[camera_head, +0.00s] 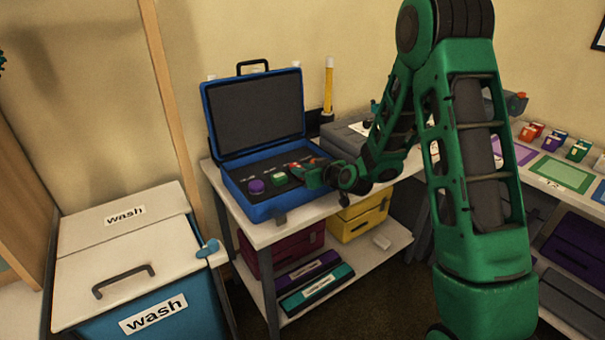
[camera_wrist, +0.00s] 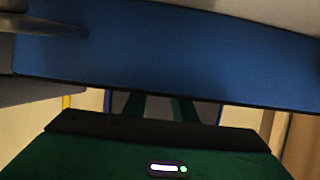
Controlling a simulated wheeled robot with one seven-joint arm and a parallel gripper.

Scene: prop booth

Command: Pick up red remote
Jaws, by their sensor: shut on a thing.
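An open blue case (camera_head: 243,203) with a dark foam insert stands on the white table. My gripper (camera_head: 308,174) reaches into the right side of the case from the right. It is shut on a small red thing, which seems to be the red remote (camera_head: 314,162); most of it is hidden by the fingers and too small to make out. In the wrist view a broad blue band, apparently the case (camera_wrist: 170,55), fills the top, and the remote cannot be made out there.
A purple round item (camera_head: 256,187) and a green item (camera_head: 279,178) sit in the case, left of my gripper. The raised case lid (camera_head: 255,110) stands behind. A grey box (camera_head: 345,137) is right of the case. A white-lidded wash bin (camera_head: 125,265) stands at left.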

